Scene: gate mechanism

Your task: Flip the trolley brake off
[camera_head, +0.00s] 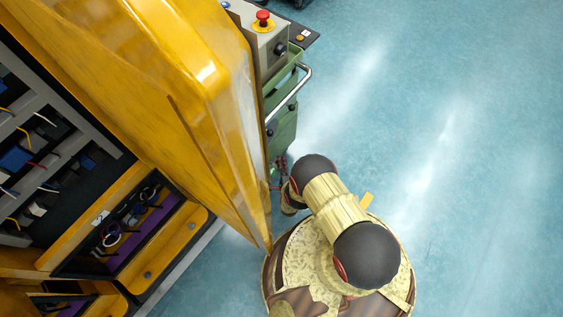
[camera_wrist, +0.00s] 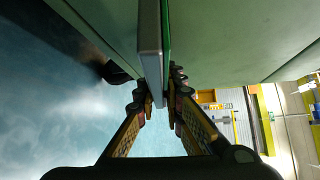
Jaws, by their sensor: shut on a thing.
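The green trolley (camera_head: 283,128) stands beside the yellow cabinet in the head view, with a silver handle on its right side. Its green panels (camera_wrist: 235,35) fill the top of the wrist view. My gripper (camera_wrist: 160,97) has its two fingers on either side of a flat grey bar with a green edge (camera_wrist: 151,45), and is shut on it. I cannot tell for sure whether this bar is the trolley brake. In the head view my gripper (camera_head: 279,168) is small and partly hidden at the trolley's lower end.
A yellow cabinet (camera_head: 180,70) with an open wiring bay stands close on the left. A grey control box with a red button (camera_head: 263,17) tops the trolley. The blue floor (camera_head: 460,150) to the right is clear. A dark rounded part (camera_wrist: 113,73) shows beside the left finger.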

